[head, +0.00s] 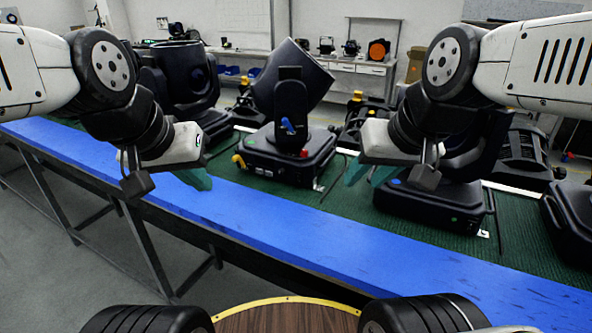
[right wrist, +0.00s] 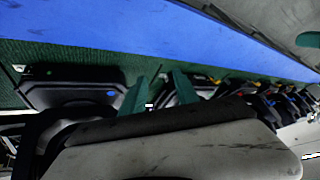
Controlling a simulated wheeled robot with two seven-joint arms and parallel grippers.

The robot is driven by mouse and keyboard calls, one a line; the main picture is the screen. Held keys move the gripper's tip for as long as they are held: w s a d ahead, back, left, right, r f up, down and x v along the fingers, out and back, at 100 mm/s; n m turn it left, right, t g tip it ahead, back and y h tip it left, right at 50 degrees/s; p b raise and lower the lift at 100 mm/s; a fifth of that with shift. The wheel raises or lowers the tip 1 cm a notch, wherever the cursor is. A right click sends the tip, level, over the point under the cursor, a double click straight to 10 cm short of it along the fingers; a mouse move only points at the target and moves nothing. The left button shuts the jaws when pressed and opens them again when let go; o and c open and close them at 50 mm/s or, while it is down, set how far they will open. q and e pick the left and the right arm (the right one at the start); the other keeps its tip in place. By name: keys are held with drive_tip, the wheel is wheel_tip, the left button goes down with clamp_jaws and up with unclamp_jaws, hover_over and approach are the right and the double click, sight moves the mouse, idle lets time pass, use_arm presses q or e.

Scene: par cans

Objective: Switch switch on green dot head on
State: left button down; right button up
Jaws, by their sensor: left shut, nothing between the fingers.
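Several black moving-head lights stand in a row on a green surface behind a blue table edge. The middle light (head: 290,150) has a tilted head and a blue mark on its yoke. A light to the right (head: 430,205) stands partly behind my right arm, with a blue dot on its base; its base also shows in the right wrist view (right wrist: 75,92). My left gripper (head: 197,178) is shut and empty above the blue edge, left of the middle light.
The blue table edge (head: 280,230) runs across in front of the lights and is clear. Another dark light (head: 185,75) stands behind my left arm. A further black base (head: 572,220) is at the right edge. A white workbench (head: 355,66) stands at the back.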

drive_tip(key=shift+w+n, duration=0.2)
drive_tip(key=shift+n, duration=0.1)
drive_tip(key=c, duration=0.7)
drive_tip(key=w+n, duration=0.1)
drive_tip(key=n, duration=0.1)
drive_tip(key=w+a+n+g, duration=0.1)
drive_tip(key=n, duration=0.1)
drive_tip(key=w+a+n+h, duration=0.1)
drive_tip(key=n, duration=0.1)
drive_tip(key=shift+w+n+g, duration=0.15)
drive_tip(key=shift+n+g, duration=0.15)
clamp_jaws()
drive_tip(key=w+a+f+n+h, duration=0.3)
drive_tip(key=w+a+n, duration=0.8)
drive_tip(key=n, duration=1.1)
drive_tip(key=shift+w+a+f+g, duration=0.25)
drive_tip(key=shift+a+g, duration=0.15)
drive_tip(key=shift+a, duration=1.15)
